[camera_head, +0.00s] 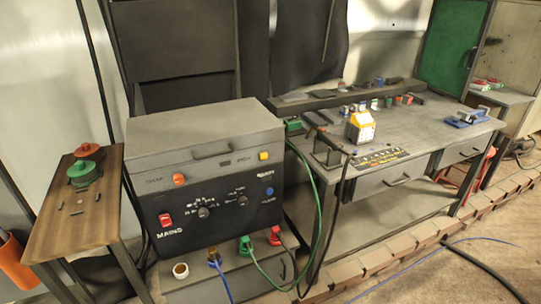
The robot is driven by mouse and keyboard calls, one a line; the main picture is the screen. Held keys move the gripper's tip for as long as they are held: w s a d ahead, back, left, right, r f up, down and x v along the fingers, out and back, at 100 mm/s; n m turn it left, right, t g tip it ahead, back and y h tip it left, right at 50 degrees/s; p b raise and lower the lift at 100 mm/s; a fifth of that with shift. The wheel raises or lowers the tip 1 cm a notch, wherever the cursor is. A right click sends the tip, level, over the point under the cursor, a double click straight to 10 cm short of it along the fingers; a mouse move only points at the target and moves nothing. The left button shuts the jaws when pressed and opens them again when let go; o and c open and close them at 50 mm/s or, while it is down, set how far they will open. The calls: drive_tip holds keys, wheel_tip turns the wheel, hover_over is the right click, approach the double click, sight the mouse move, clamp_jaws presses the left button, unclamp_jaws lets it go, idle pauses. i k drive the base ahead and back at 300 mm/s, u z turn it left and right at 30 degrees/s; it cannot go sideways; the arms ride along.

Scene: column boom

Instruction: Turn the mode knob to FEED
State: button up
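A grey and black machine (206,135) stands at centre left with a control panel facing me. A round dark knob (203,212) sits low on the panel with small white marks around it. A second, smaller dark knob (243,200) sits to its right with its own marks. The lettering is too small to read, so I cannot tell which is the mode knob, where FEED is or how either knob points. A red switch (166,220) is at the panel's left, above the word MAINS. My gripper is not in view.
Orange (179,179), yellow (264,156) and blue (269,192) controls are also on the machine. Coloured plugs with cables and a small cup (181,270) are below the panel. A side table (80,225) stands left, a cluttered workbench (425,135) right. Cables lie on the floor.

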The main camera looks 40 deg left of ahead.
sight(242, 201)
drive_tip(key=u, duration=2.25)
drive_tip(key=k, duration=0.95)
drive_tip(key=u, duration=0.55)
drive_tip(key=i, duration=1.35)
drive_tip(key=z, duration=0.85)
drive_tip(key=i, duration=0.5)
drive_tip(key=z, duration=0.35)
